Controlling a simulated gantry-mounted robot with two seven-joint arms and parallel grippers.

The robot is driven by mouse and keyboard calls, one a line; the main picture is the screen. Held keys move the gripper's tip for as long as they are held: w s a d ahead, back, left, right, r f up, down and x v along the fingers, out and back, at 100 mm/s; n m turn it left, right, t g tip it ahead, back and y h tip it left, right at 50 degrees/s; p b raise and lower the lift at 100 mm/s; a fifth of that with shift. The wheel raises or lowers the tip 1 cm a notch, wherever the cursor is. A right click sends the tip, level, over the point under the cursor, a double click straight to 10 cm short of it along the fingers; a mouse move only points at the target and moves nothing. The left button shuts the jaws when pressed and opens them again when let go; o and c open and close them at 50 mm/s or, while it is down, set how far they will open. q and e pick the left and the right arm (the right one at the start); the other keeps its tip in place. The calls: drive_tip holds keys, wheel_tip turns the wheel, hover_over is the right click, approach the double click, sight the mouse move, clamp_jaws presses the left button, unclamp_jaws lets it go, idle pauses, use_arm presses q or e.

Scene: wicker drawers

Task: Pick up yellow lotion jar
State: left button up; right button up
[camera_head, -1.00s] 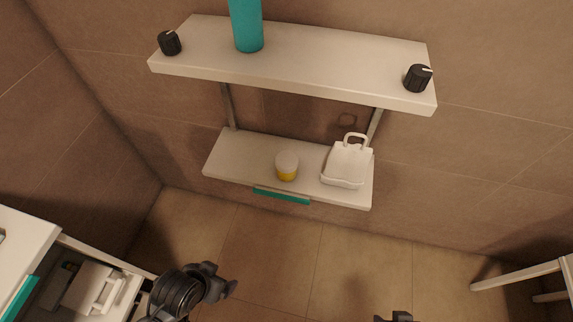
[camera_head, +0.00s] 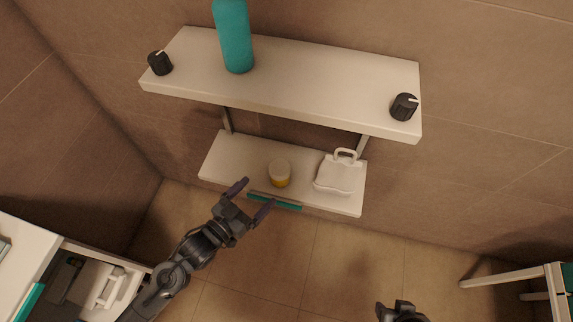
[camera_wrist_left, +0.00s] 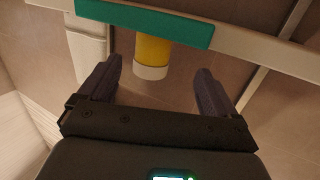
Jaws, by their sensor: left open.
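The yellow lotion jar (camera_head: 279,173), with a pale lid, stands upright on the lower white shelf (camera_head: 230,159), left of a white bag-shaped holder. My left gripper (camera_head: 252,198) is open and empty, at the front left of the jar near the shelf's teal front strip (camera_head: 274,201). In the left wrist view the jar (camera_wrist_left: 152,52) shows between the two spread fingers (camera_wrist_left: 158,88) but beyond them, partly hidden by the teal strip (camera_wrist_left: 145,22). My right gripper (camera_head: 400,310) shows only in part at the bottom edge.
The white bag-shaped holder (camera_head: 339,174) stands close on the jar's right. An upper shelf (camera_head: 290,82) overhangs behind, with a teal bottle (camera_head: 233,38) and two black knobs (camera_head: 160,63) (camera_head: 404,106). An open drawer (camera_head: 95,283) is at lower left. The floor in front is clear.

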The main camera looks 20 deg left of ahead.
sight(272, 179)
use_arm(q)
drive_tip(key=shift+w+d+r+t+h, duration=0.25)
drive_tip(key=shift+w+r+t+h, duration=0.15)
drive_tip(key=shift+h, duration=0.2)
drive_tip(key=b+x, duration=0.2)
drive_tip(key=x, duration=0.3)
drive_tip(key=shift+w+d+r, duration=0.1)
drive_tip(key=shift+w+d, duration=0.05)
drive_tip(key=shift+d, duration=0.05)
drive_tip(key=shift+w+d+b, duration=0.15)
drive_tip(key=shift+w+b, duration=0.2)
drive_tip(key=shift+b, duration=0.3)
drive_tip(key=b+x, duration=0.2)
drive_tip(key=x, duration=0.2)
drive_tip(key=shift+s+d, duration=0.1)
drive_tip(key=shift+w+d+r+b, duration=0.1)
drive_tip(key=shift+w+b, duration=0.15)
drive_tip(key=shift+b, duration=0.05)
drive_tip(key=shift+s, duration=0.1)
